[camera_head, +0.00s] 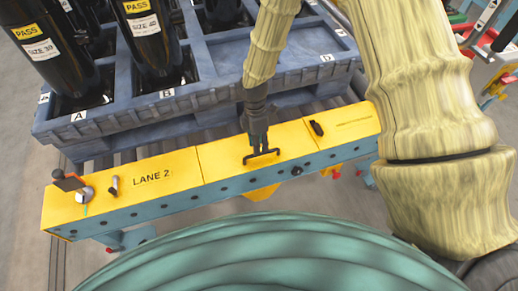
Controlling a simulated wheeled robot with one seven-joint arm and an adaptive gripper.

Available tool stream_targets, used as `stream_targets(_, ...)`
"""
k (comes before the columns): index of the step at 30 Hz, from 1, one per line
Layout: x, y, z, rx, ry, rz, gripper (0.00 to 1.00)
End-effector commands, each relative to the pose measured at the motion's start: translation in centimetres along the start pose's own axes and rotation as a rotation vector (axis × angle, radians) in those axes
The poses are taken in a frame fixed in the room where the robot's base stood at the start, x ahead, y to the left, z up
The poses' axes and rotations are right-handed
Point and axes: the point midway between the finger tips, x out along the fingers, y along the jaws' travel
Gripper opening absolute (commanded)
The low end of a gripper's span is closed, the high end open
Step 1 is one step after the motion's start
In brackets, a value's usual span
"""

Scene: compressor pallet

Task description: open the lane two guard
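The lane two guard (180,175) is a long yellow cover lettered "LANE 2" on top of a blue-green rail in front of the pallet. Its top lies flat, with seams between its sections. A black bar handle (273,152) stands on the middle section. My gripper (260,147) points down at this handle, with its fingertips at or just behind the bar. The fingers look close together, but they are small and dark. I cannot tell whether they close around the bar.
Behind the guard, a blue pallet (225,92) on rollers holds black cylinders (150,40) in bays marked A and B; the bay near D looks empty. A latch-like part (70,181) stands at the guard's left end, and a small black part (316,128) sits right of the handle.

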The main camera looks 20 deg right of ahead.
Motion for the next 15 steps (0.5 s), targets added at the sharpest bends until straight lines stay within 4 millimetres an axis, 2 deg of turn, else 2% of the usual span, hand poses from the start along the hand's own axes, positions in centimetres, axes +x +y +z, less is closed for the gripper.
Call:
stream_targets(6, 2.3, 0.0, 0.0, 0.000, -0.001, 0.001, 0.33)
stream_targets(15, 3.1, 0.0, 0.0, 0.001, -0.001, 0.001, 0.33)
